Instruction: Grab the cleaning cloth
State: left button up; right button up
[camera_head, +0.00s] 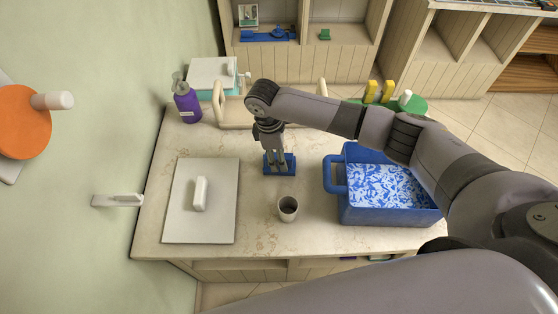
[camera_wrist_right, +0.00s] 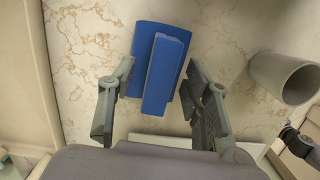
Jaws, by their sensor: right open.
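A small blue piece (camera_head: 289,170), a flat base with a raised bar, lies on the countertop and is the likely cleaning cloth; no other cloth is clear to me. My right gripper (camera_head: 274,165) points down over it and hides part of it in the head view. In the right wrist view, the blue piece (camera_wrist_right: 158,75) sits between the two spread fingers of the right gripper (camera_wrist_right: 160,68). The fingers are open, one on each side of the raised bar, with a gap showing on both sides. My left gripper is out of view.
A grey cup (camera_head: 288,208) stands just in front of the blue piece; it also shows in the right wrist view (camera_wrist_right: 282,78). A white board with a handle (camera_head: 180,215) lies left, a blue bin (camera_head: 345,205) stands right, and a purple bottle (camera_head: 187,105) stands behind left.

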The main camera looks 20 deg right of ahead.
jog(key=shift+f, duration=0.25)
jog(key=shift+c, duration=0.4)
grip_shut()
